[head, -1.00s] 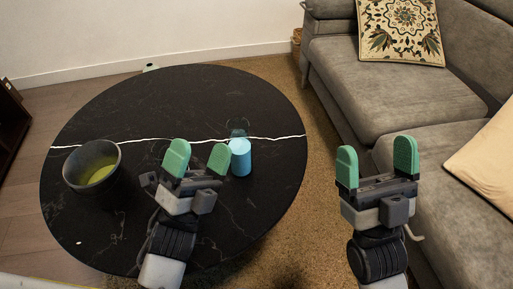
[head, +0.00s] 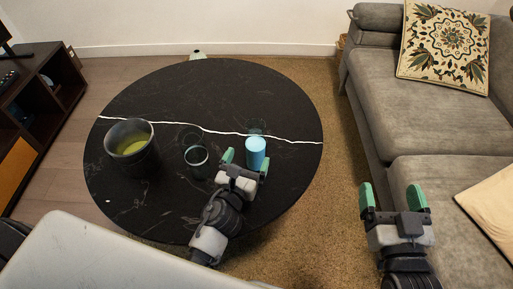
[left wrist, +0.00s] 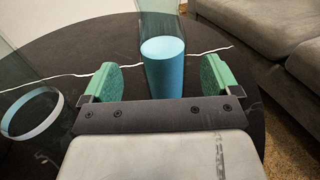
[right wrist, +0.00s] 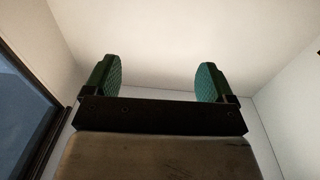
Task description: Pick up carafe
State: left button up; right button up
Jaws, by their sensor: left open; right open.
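A tall vessel with clear upper walls and a solid-looking blue lower part (head: 255,152), which appears to be the carafe, stands upright on the black round table (head: 235,85). In the left wrist view the blue part (left wrist: 163,65) shows beyond and between my open fingers, its base hidden by the gripper body. My left gripper (head: 246,163) is open and empty, low over the table on the near side of the vessel. I cannot tell whether it touches. My right gripper (head: 391,197) is open and empty, out over the rug beside the sofa.
A clear glass (head: 196,158) stands left of my left gripper. A dark bowl-like vessel with yellow-green contents (head: 131,146) stands further left. A grey sofa (head: 425,110) borders the right, a dark shelf unit (head: 45,95) the far left. The table's back is clear.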

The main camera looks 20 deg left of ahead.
aim_at(252, 152)
pick_arm(q)
jog(key=shift+w, duration=0.65)
jog(key=shift+w+d+f+b, duration=0.1)
jog(key=shift+w+b, duration=0.1)
jog(key=shift+w, duration=1)
jog(key=shift+w+d+f+b, duration=0.1)
jog(key=shift+w+b, duration=0.05)
jog(key=shift+w, duration=1)
jog(key=c, duration=0.4)
jog(key=shift+r, duration=0.1)
jog(key=c, duration=0.9)
pick_arm(e)
notch_tip(252, 152, up, 2)
jog(key=shift+s+a+r+t+y, duration=0.1)
jog(key=shift+t+y, duration=0.2)
jog(key=shift+t, duration=0.6)
pick_arm(q)
jog(key=shift+r, duration=0.1)
